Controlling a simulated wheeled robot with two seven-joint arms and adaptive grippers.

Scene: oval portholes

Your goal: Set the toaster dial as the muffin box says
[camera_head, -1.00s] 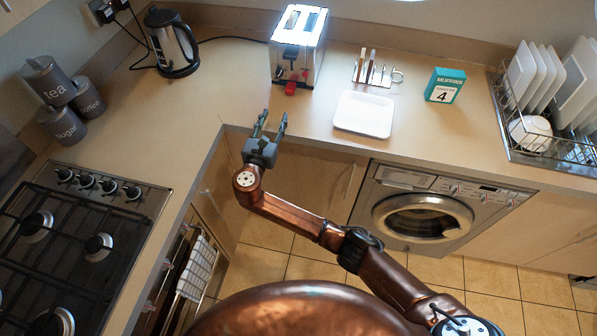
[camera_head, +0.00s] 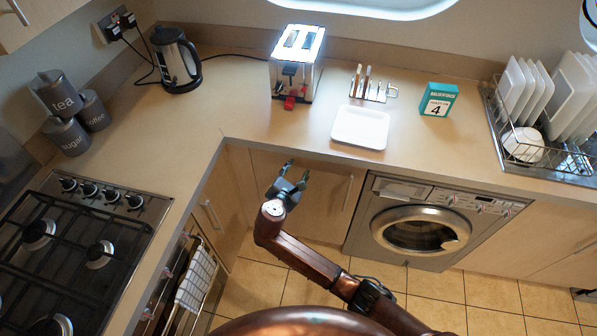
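The toaster (camera_head: 298,66) stands on the counter against the back wall, with two slots on top. A red dial (camera_head: 290,102) shows low on its front face; its setting is too small to read. The muffin box (camera_head: 438,99) is teal with a white label showing a 4, upright on the counter to the right. My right gripper (camera_head: 297,168) is in front of the counter edge, below the toaster, open with its fingers apart and nothing between them. It is well apart from the dial. My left gripper is not in view.
A white plate (camera_head: 360,128) lies near the counter edge, with a toast rack (camera_head: 372,90) behind it. A kettle (camera_head: 176,60) and canisters (camera_head: 66,116) stand left, a dish rack (camera_head: 560,160) right. Counter (camera_head: 245,115) in front of the toaster is clear.

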